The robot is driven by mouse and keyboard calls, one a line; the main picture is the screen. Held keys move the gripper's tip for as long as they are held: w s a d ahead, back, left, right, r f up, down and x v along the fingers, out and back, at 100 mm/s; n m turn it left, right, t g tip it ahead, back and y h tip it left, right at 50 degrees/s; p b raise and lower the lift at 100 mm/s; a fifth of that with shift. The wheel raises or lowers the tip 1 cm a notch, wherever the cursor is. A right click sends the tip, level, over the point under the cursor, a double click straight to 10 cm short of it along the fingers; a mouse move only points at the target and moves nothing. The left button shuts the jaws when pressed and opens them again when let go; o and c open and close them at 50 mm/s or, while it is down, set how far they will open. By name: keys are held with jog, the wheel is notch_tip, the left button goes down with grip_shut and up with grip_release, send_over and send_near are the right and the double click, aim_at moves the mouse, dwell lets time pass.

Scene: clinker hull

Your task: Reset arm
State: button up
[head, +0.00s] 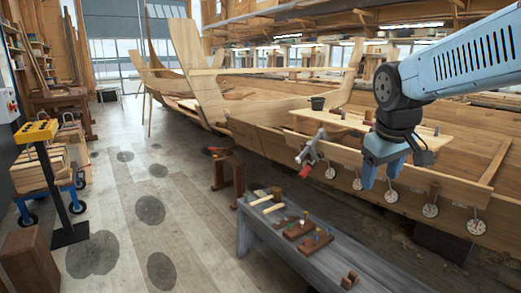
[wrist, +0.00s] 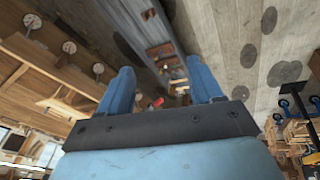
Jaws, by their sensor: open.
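My gripper (head: 381,172) hangs from my blue arm at the right of the head view, in front of the wooden hull (head: 455,185). Its fingers point down, above and behind the grey bench. In the wrist view my gripper (wrist: 162,88) shows two blue fingers spread apart with nothing between them. The grey bench (wrist: 150,25) and the floor show beyond the fingers there.
The grey bench (head: 345,268) in front holds mallets and small wooden blocks with tools. A yellow control box (head: 36,131) on a stand and a blue-framed cart (head: 62,180) are at left. The floor (head: 125,185) between is clear.

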jog(key=s+a+m+t+y, duration=0.1)
jog(key=s+a+m+t, duration=0.1)
jog(key=s, duration=0.8)
jog(key=shift+a+f+m, duration=0.4)
jog(key=shift+f+m, duration=0.05)
jog(key=shift+m, duration=0.45)
